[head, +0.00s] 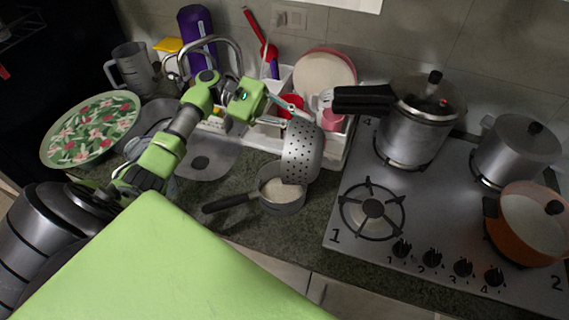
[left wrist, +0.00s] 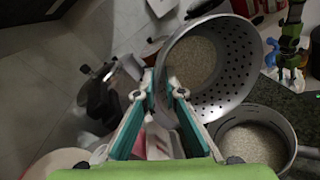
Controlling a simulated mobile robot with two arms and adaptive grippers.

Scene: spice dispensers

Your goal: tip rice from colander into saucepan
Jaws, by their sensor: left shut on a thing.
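The grey perforated colander (head: 302,152) hangs tilted on its side above the right part of the saucepan. In the left wrist view the colander (left wrist: 238,62) shows its inside, with pale rice (left wrist: 194,62) in it. My left gripper (head: 287,108) is shut on the colander's rim; its fingers (left wrist: 166,92) meet at the rim in the left wrist view. The small saucepan (head: 283,207) stands on the counter, with its dark handle to the left. Rice (left wrist: 250,146) lies in the saucepan (left wrist: 290,141). My right gripper is not in view.
The stove (head: 345,237) is to the right, with a pressure cooker (head: 413,135), a steel pot (head: 512,153) and an orange pan (head: 527,228). The sink (head: 207,160) and dish rack (head: 340,158) lie behind. A floral plate (head: 88,130) stands left.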

